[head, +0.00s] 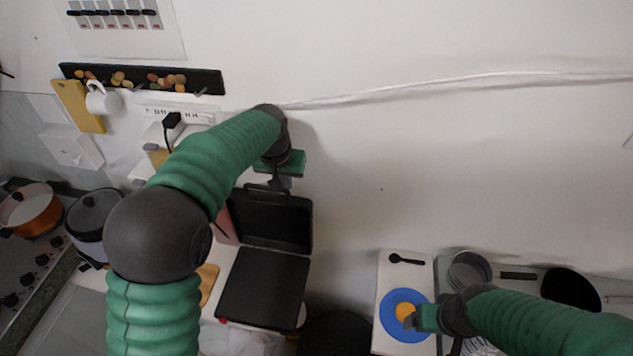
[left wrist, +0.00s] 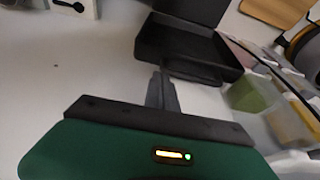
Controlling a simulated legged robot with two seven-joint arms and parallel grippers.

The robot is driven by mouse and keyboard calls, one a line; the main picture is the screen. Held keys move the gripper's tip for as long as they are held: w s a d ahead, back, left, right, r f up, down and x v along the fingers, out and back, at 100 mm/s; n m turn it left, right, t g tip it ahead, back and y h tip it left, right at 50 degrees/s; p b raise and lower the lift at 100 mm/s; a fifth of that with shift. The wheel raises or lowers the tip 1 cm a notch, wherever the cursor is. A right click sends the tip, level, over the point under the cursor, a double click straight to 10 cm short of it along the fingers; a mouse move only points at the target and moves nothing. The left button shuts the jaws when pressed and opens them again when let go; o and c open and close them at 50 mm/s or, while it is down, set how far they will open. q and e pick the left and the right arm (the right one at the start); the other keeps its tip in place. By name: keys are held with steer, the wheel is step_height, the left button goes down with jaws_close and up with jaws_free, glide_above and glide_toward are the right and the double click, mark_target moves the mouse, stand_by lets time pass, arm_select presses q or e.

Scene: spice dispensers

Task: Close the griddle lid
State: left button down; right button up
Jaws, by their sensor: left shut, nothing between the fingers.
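The black griddle stands open on the counter. Its lid (head: 272,222) is raised near the wall above the flat lower plate (head: 263,288). The lid's handle (head: 266,188) is at its top edge. In the left wrist view the lid (left wrist: 180,50) and its handle (left wrist: 195,72) lie just beyond the fingers. My left gripper (head: 276,184) is shut and empty, with its fingertips (left wrist: 160,78) close to the handle; contact is unclear. My right gripper (head: 412,323) is over the blue plate (head: 391,312); its fingers are too small to judge.
A white mug (head: 102,100) and yellow board (head: 76,104) hang at the left. Pots, including an orange one (head: 30,212), stand at the left. A pan (head: 570,288) and a black spoon (head: 404,260) are at the right. The wall is close behind the lid.

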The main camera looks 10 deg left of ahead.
arm_select(q)
steer(key=w+d+f+p, duration=0.1)
steer(key=w+f+p, duration=0.2)
steer(key=f, duration=0.4)
steer(key=shift+w+d+f, duration=0.3)
steer(key=shift+w+f, duration=0.1)
steer(key=shift+w, duration=0.5)
steer(key=shift+d, duration=0.1)
